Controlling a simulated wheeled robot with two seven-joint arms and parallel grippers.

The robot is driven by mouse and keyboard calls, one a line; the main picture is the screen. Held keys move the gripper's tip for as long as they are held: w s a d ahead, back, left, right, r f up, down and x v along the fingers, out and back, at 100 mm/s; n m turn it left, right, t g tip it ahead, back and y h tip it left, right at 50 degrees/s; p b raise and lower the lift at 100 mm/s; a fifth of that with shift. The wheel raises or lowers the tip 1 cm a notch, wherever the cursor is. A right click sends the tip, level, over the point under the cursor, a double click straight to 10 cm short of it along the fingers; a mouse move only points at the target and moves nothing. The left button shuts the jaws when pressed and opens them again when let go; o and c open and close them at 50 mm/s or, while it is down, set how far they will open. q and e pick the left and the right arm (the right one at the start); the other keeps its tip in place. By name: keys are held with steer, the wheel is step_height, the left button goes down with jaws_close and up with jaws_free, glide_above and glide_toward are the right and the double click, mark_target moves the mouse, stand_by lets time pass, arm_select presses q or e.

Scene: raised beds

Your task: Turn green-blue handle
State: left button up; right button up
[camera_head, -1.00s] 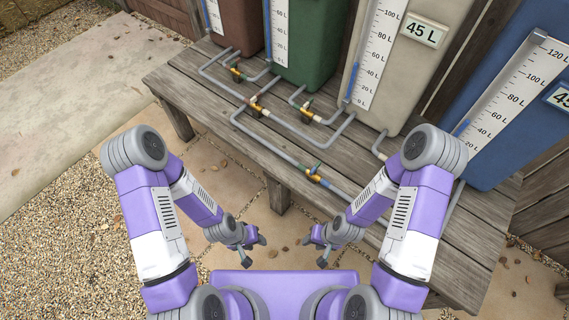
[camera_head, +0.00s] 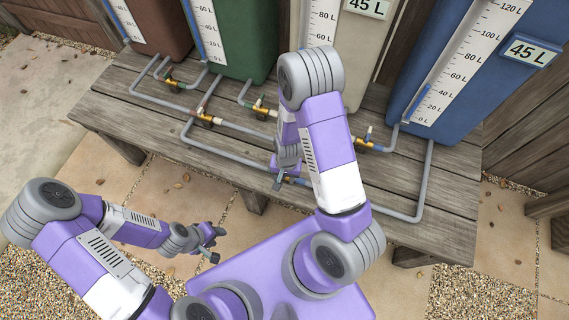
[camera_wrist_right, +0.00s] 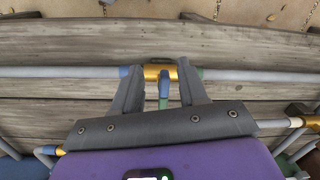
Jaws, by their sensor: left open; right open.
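In the right wrist view, a brass valve (camera_wrist_right: 153,71) sits in the grey pipe, with a blue collar on its left and a green one on its right. Its green-blue handle (camera_wrist_right: 163,91) points toward my palm and lies between the fingers of my right gripper (camera_wrist_right: 160,66). The fingers are open, one on each side of the handle; I cannot tell whether either touches it. In the head view my right gripper (camera_head: 281,176) is low over the front pipe and mostly hides this valve. My left gripper (camera_head: 213,243) is open and empty, in front of the bench.
The wooden bench (camera_head: 110,112) carries grey pipes and other brass valves, including one at the right (camera_head: 368,146). Brown (camera_head: 160,25), green (camera_head: 240,45), beige (camera_head: 375,45) and blue (camera_head: 465,110) tanks stand along the back. Paving in front is clear.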

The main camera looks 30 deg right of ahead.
steer(key=w+d+r+m, duration=0.1)
steer(key=r, duration=0.1)
steer(key=w+d+r+m, duration=0.1)
steer(key=w+r, duration=0.1)
steer(key=shift+w+d+m+h, duration=0.3)
steer(key=shift+d+h, duration=0.1)
steer(key=shift+d+f, duration=0.1)
steer(key=shift+f, duration=0.15)
step_height(320, 180, down, 7)
steer(key=b, duration=0.3)
steer(key=shift+r, duration=0.1)
steer(key=shift+w, duration=0.1)
steer(key=shift+c, duration=0.2)
jaws_close()
